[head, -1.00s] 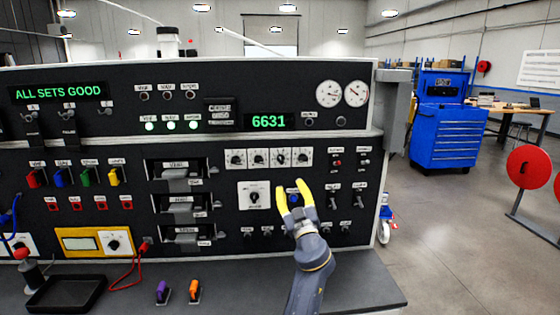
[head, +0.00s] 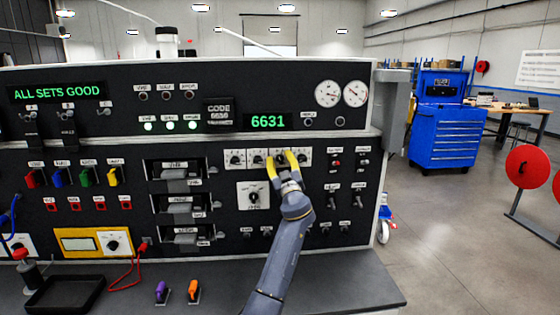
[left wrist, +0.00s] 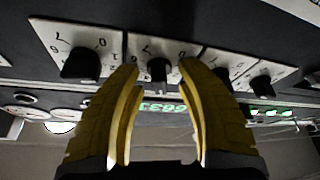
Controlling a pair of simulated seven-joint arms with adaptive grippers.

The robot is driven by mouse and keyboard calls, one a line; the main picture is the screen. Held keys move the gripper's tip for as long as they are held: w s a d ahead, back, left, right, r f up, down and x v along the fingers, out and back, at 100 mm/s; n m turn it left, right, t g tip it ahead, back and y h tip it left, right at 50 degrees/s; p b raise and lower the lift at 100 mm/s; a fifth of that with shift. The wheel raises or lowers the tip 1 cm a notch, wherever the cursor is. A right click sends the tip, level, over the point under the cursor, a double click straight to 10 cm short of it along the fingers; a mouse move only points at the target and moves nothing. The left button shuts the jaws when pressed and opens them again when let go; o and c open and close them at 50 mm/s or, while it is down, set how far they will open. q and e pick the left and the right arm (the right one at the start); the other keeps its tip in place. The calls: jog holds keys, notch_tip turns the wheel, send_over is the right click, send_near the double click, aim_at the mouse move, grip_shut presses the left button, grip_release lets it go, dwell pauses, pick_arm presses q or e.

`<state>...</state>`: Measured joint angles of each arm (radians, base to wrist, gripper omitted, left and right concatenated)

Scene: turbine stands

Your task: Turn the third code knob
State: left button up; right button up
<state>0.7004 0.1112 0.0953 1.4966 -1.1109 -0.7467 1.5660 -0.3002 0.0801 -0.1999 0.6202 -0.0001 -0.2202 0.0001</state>
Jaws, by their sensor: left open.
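A row of white-plated code knobs (head: 235,158) sits on the dark panel below a green display (head: 268,121) reading 6631. My left gripper (head: 281,161) reaches up in front of the third knob, its yellow fingers apart. In the left wrist view, which is upside down, the third code knob (left wrist: 158,70) shows between the open fingertips (left wrist: 158,68); they do not appear to grip it. The fourth knob (left wrist: 80,65) is to its left there, and the second knob (left wrist: 222,74) to its right. In the head view the third knob is partly hidden by the fingers. My right gripper is not in view.
A larger knob on a white plate (head: 253,195) is just below the row. Toggle switches (head: 333,198) are to the right. A small code plate (head: 219,112) is left of the display. Purple and orange handles (head: 194,291) and a black tray (head: 66,293) are on the ledge.

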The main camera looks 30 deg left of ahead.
pick_arm(q)
jog(key=shift+o, duration=0.3)
jog(key=shift+w+a, duration=0.15)
grip_shut()
dwell(0.3)
jog(key=m+t+h, duration=0.1)
jog(key=m, duration=0.2)
jog(key=m+t+h, duration=0.1)
jog(key=m, duration=0.1)
jog(key=shift+r+m, duration=0.1)
jog(key=shift+m, duration=0.3)
jog(key=m+t+h, duration=0.1)
jog(key=m, duration=0.2)
jog(key=m+t+h, duration=0.1)
jog(key=m+h, duration=0.1)
jog(key=m, duration=0.1)
jog(key=shift+m, duration=0.3)
jog(key=m+h, duration=0.1)
jog(key=m, duration=0.1)
jog(key=m+h, duration=0.1)
jog(key=m, duration=0.1)
jog(key=shift+m+h, duration=0.3)
jog(key=shift+m, duration=0.1)
jog(key=shift+w+m+h, duration=0.1)
jog(key=shift+m+h, duration=0.8)
jog(key=shift+m, duration=1.4)
